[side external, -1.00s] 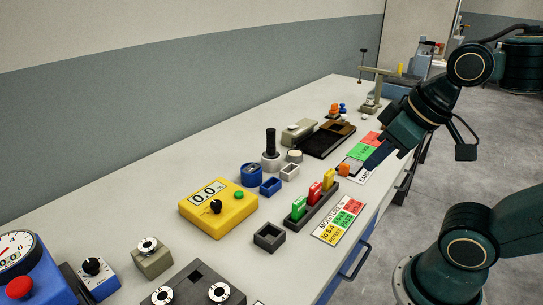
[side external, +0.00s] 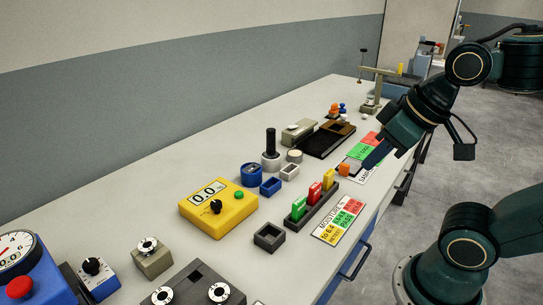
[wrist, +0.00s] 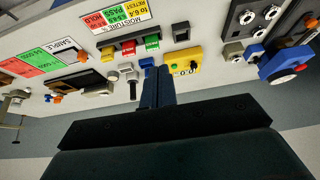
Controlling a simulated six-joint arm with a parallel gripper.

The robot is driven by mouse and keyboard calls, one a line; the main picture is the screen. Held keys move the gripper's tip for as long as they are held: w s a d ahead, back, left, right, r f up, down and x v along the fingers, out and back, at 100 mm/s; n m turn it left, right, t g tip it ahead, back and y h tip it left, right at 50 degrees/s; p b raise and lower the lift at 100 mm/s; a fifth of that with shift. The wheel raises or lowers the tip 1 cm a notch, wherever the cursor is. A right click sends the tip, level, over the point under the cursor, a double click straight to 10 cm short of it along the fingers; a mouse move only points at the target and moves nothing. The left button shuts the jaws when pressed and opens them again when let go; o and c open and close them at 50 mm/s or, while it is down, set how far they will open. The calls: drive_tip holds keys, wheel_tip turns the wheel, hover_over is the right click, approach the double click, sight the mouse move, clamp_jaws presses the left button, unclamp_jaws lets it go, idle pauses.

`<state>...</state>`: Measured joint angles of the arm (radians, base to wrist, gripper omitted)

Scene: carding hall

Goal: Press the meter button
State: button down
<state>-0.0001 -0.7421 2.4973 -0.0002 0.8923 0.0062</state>
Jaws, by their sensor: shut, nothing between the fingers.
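The yellow meter (side external: 218,208) lies on the bench, with a 0.0 display and a black knob. Its green button (side external: 239,195) is on the top face, toward the far right corner. In the wrist view the meter (wrist: 183,63) is just right of my fingertips, partly hidden by my fingers. My gripper (side external: 365,167) is shut and empty. In the side view it is over the sample cards, to the right of and beyond the meter, apart from the button.
A rack of coloured tabs (side external: 315,205) and a moisture card (side external: 339,222) lie between the meter and the bench's front edge. Blue cups (side external: 251,174), a black-handled stamp (side external: 270,150) and a dark tray (side external: 324,142) stand beyond. The air above the bench is open.

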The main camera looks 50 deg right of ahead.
drive_tip(key=w, duration=0.1)
drive_tip(key=m+t+y, duration=0.1)
drive_tip(key=m+t, duration=0.3)
drive_tip(key=m, duration=0.4)
hover_over(242, 195)
wheel_tip(242, 195, down, 10)
drive_tip(key=shift+r, duration=0.2)
drive_tip(key=shift+f, duration=0.15)
drive_tip(key=shift+f, duration=4.3)
